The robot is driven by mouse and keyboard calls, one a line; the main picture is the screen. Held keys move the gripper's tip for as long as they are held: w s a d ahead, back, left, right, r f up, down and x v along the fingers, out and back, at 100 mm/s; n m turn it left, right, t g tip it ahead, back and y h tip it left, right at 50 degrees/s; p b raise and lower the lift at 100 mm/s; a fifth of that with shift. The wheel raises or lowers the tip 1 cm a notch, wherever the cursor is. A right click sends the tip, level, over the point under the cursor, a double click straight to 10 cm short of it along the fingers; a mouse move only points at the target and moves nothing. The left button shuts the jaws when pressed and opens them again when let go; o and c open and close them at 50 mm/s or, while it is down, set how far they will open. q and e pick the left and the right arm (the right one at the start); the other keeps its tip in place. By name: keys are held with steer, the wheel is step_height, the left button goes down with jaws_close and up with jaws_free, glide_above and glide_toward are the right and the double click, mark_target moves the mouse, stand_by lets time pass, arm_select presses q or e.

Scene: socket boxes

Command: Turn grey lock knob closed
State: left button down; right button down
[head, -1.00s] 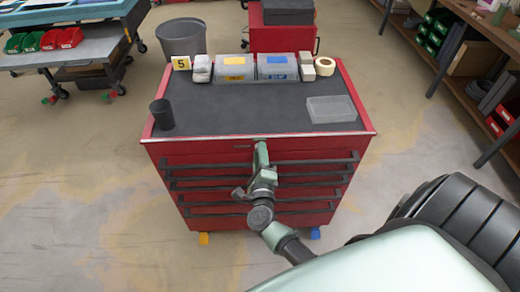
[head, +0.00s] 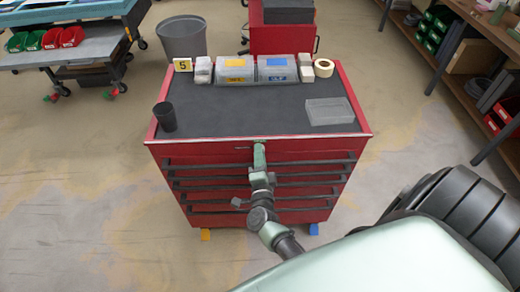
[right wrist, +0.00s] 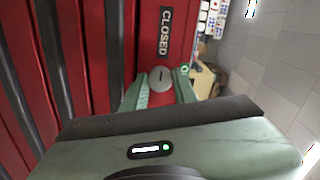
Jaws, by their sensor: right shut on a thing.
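The grey lock knob (right wrist: 160,79) is a round disc with a slot on the red front of the tool cabinet (head: 185,151). In the right wrist view it sits between the two pale green fingers of my right gripper (right wrist: 160,88), which is shut on it. A black label (right wrist: 165,33) reading CLOSED is beside the knob. In the head view my right gripper (head: 259,156) is at the upper middle of the cabinet front and hides the knob. My left gripper is not in view.
The cabinet top holds a black cup (head: 164,116), a clear tray (head: 330,111), lidded bins (head: 235,70), a tape roll (head: 323,68) and a yellow sign reading 5 (head: 183,65). Dark drawer handles (head: 205,161) stick out below the gripper.

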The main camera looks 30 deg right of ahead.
steer(key=shift+f, duration=0.15)
steer(key=c, duration=1.1)
jaws_free()
steer(key=shift+s, duration=0.1)
